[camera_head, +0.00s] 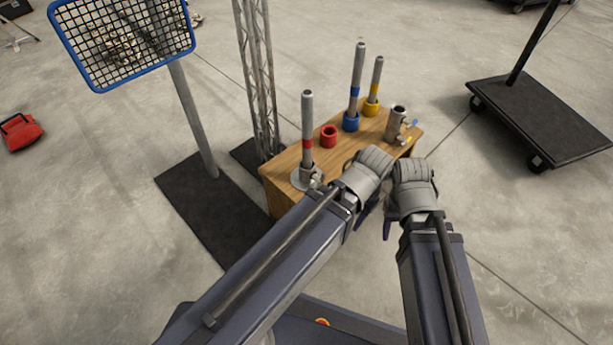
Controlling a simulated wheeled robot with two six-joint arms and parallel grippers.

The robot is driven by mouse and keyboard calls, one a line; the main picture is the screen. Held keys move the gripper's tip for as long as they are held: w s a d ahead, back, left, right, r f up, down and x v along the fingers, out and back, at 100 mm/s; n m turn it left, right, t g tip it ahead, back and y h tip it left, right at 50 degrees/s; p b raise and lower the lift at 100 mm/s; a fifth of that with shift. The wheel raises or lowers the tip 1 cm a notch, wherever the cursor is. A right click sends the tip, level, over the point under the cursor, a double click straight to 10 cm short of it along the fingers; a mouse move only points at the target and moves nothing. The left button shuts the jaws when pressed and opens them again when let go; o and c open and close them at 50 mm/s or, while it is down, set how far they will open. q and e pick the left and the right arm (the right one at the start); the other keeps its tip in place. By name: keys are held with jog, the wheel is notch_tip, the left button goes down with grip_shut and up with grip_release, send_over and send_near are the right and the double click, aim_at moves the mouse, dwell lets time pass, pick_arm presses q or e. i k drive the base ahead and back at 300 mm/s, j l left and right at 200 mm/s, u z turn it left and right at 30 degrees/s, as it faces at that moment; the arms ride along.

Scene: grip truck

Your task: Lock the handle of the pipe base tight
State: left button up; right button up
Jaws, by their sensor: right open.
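A grey pipe (307,125) with a red band stands upright in a round metal pipe base (300,180) at the near left end of the wooden table. A small metal handle or clamp part (316,178) shows at the right side of this base; its exact position is too small to tell. My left gripper (362,206) is over the near side of the table, to the right of the base, mostly hidden by its own wrist and arm. My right gripper (388,222) is open in front of the table's right end, apart from the base, with its fingers partly hidden.
On the wooden table (345,155) stand a red ring (328,136), a blue-banded pipe (357,75), a yellow-banded pipe (375,82) and a grey cylinder (396,122) with small coloured parts. A lattice truss (258,75) rises close behind. A black cart (540,115) is at right.

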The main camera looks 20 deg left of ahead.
aim_at(320, 180)
jog(key=l+u, duration=0.1)
jog(key=u, duration=0.35)
jog(key=i+l+u, duration=0.1)
jog(key=u, duration=0.35)
jog(key=l+u, duration=0.1)
jog(key=u, duration=0.35)
jog(key=l+u, duration=0.15)
jog(key=u, duration=0.3)
jog(key=l+u, duration=0.25)
jog(key=l, duration=0.2)
jog(key=k+l+u, duration=0.1)
jog(key=l+u, duration=0.15)
jog(key=l, duration=0.15)
jog(key=k+l+u, duration=0.1)
jog(key=l+u, duration=0.15)
jog(key=l, duration=0.15)
jog(key=k+l+u, duration=0.25)
jog(key=l, duration=0.15)
jog(key=l+u, duration=0.25)
jog(key=k+l+u, duration=0.2)
jog(key=l, duration=0.2)
jog(key=k+l, duration=0.65)
jog(key=l, duration=0.15)
jog(key=k+l+u, duration=0.1)
jog(key=k+l, duration=0.5)
jog(key=l, duration=0.25)
